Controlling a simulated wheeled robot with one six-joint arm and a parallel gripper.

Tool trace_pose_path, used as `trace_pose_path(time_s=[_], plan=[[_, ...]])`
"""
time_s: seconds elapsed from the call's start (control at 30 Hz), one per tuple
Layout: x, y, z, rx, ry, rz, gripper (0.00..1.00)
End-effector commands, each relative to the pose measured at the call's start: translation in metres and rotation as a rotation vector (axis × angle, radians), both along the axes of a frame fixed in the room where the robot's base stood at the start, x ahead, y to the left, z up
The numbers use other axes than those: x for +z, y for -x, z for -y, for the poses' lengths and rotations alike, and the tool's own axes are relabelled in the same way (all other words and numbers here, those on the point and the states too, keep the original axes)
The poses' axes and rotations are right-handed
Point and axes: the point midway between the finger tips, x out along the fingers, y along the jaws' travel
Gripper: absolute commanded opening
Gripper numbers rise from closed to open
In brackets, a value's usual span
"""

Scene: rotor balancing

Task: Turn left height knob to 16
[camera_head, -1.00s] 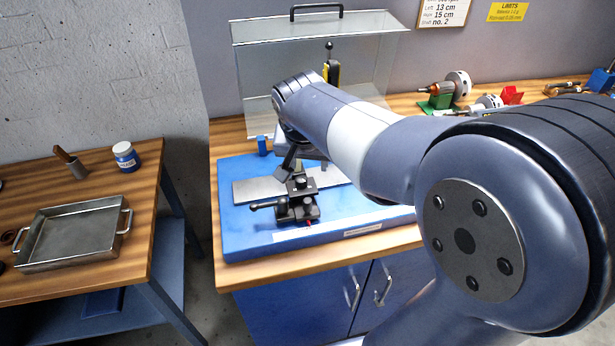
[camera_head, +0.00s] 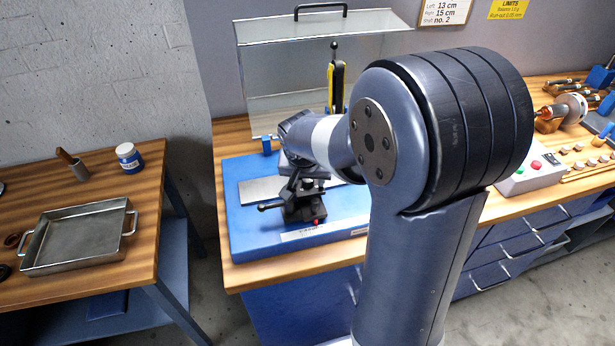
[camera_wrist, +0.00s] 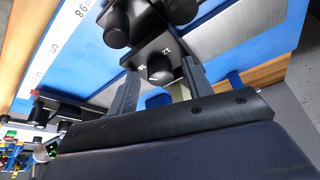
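The black stand (camera_head: 303,200) with its side lever stands on the blue base (camera_head: 245,215) in the head view. In the wrist view, a black knob (camera_wrist: 159,69) sits on a black plate with white numbers around it, one looking like 12. I take this for the left height knob; its exact setting is too small to read. My gripper (camera_wrist: 160,78) has its two fingers apart, one on each side of the knob, with gaps showing between. Contact cannot be made out. In the head view my gripper is mostly hidden by my arm and the stand.
Larger black round parts (camera_wrist: 125,22) of the stand sit close beyond the knob. A clear cover (camera_head: 285,75) rises behind the blue base. A side table with a metal tray (camera_head: 75,240) is at left. A control box (camera_head: 530,175) sits at right.

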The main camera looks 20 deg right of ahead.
Motion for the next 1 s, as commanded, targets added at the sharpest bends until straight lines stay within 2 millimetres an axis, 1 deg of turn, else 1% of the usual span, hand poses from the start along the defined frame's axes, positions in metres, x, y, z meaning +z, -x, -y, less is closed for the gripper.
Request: trace_pose_path(time_s=[0.03, 0.07, 0.5, 0.53, 0.73, 1.0], plan=[[0.0001, 0.0000, -0.0001, 0.000, 0.000, 0.000, 0.44], [0.0002, 0.0000, -0.0001, 0.000, 0.000, 0.000, 0.41], [0.0004, 0.0000, -0.0002, 0.000, 0.000, 0.000, 0.05], [0.0005, 0.0000, -0.0002, 0.000, 0.000, 0.000, 0.04], [0.0006, 0.0004, 0.0004, 0.035, -0.001, -0.002, 0.04], [0.0011, 0.0008, 0.0021, 0.191, -0.001, -0.001, 0.04]])
